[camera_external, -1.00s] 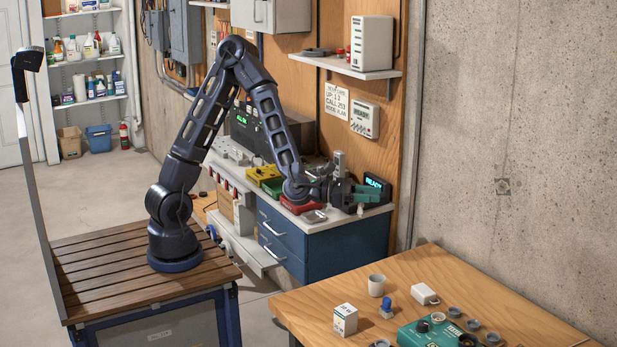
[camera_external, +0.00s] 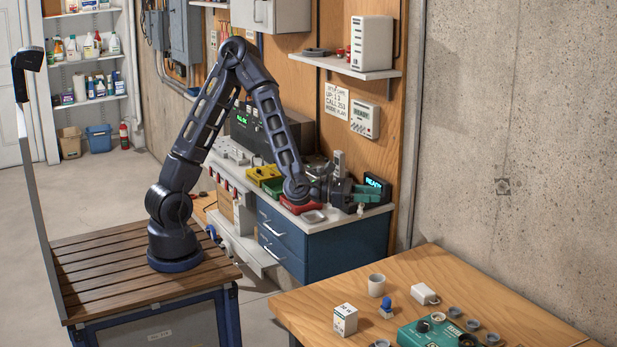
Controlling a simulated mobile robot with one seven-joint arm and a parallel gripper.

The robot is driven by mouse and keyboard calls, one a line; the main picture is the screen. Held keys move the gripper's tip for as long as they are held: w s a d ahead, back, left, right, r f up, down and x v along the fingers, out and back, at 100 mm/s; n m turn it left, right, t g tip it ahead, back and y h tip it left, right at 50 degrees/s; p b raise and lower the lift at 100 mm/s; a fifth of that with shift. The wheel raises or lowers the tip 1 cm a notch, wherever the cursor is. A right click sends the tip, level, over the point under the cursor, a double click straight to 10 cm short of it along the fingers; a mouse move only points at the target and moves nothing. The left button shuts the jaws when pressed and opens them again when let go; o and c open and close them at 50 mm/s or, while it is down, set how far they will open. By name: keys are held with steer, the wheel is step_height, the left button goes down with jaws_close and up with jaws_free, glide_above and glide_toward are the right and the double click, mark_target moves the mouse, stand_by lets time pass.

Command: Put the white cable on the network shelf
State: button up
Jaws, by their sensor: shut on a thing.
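My gripper (camera_external: 350,193) is low over the right end of the workbench top (camera_external: 345,218), pointing right. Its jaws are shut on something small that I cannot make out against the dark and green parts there. A small white piece (camera_external: 361,208) shows just below the jaws; I cannot tell if it is part of the white cable. The network shelf is probably the wall shelf (camera_external: 340,64) above the bench. It carries a white upright box (camera_external: 372,43), a dark flat coil (camera_external: 317,52) and small red items (camera_external: 345,52).
A lit dark display (camera_external: 376,184) stands right of my gripper. Red (camera_external: 300,206) and yellow (camera_external: 264,173) bins are to its left. A white wall unit (camera_external: 364,119) hangs between bench and shelf. A wooden table (camera_external: 460,283) with a mug (camera_external: 376,285) is in front.

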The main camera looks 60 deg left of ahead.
steer(key=s+d+f+m+g+h, duration=0.5)
steer(key=s+d+f+g, duration=0.15)
steer(key=f, duration=0.25)
steer(key=w+a+r+n+t+y, duration=0.5)
steer(key=w+a+r+t, duration=0.1)
steer(key=r, duration=0.3)
steer(key=shift+w+a, duration=0.3)
steer(key=shift+a, duration=0.05)
stand_by(0.4)
steer(key=shift+f, duration=0.1)
steer(key=s+d+f+m+g+h, duration=0.3)
steer(key=s+f+g, duration=0.1)
steer(key=s+f, duration=0.2)
steer(key=s+d+f+m+g+h, duration=0.3)
steer(key=s+d+f+m+g, duration=0.1)
steer(key=s+f+g, duration=0.1)
step_height(320, 180, down, 2)
steer(key=shift+s+d+f, duration=0.1)
steer(key=shift+s+d, duration=0.15)
steer(key=shift+s, duration=0.4)
